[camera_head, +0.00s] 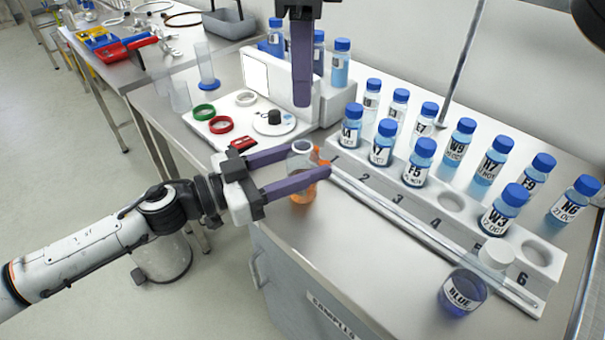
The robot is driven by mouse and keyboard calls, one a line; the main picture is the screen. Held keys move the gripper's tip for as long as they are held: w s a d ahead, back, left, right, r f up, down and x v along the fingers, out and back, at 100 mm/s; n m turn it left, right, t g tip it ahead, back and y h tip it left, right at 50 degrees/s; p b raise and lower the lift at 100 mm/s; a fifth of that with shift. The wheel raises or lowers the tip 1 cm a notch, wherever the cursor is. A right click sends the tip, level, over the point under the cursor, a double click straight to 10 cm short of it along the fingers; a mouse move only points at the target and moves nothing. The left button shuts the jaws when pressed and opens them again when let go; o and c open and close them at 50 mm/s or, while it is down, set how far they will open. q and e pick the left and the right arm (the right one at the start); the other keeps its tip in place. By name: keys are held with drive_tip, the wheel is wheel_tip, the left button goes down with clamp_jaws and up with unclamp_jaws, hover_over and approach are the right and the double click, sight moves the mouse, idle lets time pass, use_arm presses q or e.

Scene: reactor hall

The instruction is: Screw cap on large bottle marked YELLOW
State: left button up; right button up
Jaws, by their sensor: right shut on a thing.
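A clear bottle of orange liquid (301,192) stands upright near the front edge of the bench; no label on it is readable. Its open mouth, with a pale ring, faces up, with no cap on it. My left gripper (318,160) reaches in from the left with one finger on each side of this bottle; whether they touch it cannot be told. My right gripper (302,104) points down above and behind the bottle, apart from it. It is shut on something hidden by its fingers. No loose cap can be made out.
A white rack (395,207) with several blue-capped bottles fills the right side, a clear rod along its front. A bottle marked BLUE (463,292) with a white cap stands at the front right. Behind the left gripper are a white tray with rings (221,125) and a glass cylinder (207,66).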

use_arm(q)
drive_tip(key=c, duration=1.1)
use_arm(e)
drive_tip(key=shift+f, duration=0.1)
use_arm(q)
drive_tip(key=shift+c, duration=0.2)
use_arm(e)
drive_tip(key=shift+f, duration=2.4)
drive_tip(key=shift+f, duration=0.1)
drive_tip(key=shift+a+f, duration=0.1)
drive_tip(key=shift+f, duration=0.7)
use_arm(q)
clamp_jaws()
use_arm(e)
drive_tip(key=shift+f, duration=0.55)
